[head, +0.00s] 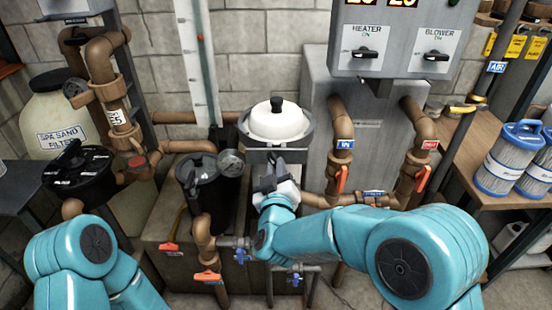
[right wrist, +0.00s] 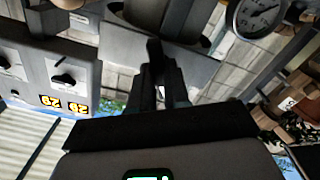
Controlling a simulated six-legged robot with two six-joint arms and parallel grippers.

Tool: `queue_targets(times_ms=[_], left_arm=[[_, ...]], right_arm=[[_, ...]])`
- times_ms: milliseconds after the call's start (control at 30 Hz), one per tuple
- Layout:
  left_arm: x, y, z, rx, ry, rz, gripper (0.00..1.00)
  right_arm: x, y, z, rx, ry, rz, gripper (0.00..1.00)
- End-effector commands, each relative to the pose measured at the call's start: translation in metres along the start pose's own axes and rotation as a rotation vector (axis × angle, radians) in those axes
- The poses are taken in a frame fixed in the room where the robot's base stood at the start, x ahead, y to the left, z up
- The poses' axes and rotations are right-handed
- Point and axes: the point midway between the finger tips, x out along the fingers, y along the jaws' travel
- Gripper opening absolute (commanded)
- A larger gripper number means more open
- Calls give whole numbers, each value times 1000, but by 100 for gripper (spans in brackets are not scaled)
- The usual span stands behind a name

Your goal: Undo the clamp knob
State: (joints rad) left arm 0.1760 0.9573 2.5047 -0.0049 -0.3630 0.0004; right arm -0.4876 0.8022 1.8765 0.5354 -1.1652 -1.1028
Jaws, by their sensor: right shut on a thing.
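A filter vessel with a white domed lid (head: 275,123) stands in the middle of the head view, with a grey band (head: 303,139) around the lid. My right gripper (head: 268,180) is in front of the vessel, just below the band. In the right wrist view its dark fingers (right wrist: 162,88) are shut on a small dark part, which I take to be the clamp knob (right wrist: 154,50). In the head view the gripper hides most of the knob, and its turn cannot be read. My left arm shows at the lower left, but its gripper is out of view.
A pressure gauge (head: 231,162) and a black strainer pot (head: 197,172) stand just left of the vessel. Brown pipes with red-handled valves (head: 342,178) are on the right. A grey control box (head: 400,40) hangs above. Blue-handled taps (head: 241,256) sit low in front.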

Motion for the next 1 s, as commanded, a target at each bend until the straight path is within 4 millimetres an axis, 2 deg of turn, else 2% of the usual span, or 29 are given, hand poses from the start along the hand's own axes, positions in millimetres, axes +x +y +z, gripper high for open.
queue_targets(times_ms=[33, 400, 800, 1000], left_arm=[[-14, 5, 0, 0, 0, 0, 43], [-52, 19, 1, 0, 0, 0, 43], [-82, 30, 2, 0, 0, 0, 43], [-90, 32, 2, 0, 0, 0, 43]], right_arm=[[0, 2, -5, -96, -2, -3, 0], [-1, 1, -4, -850, 0, -4, 0], [-1, 0, -3, -1638, 2, -4, 0], [-1, -1, -1, -1944, 3, -4, 0]])
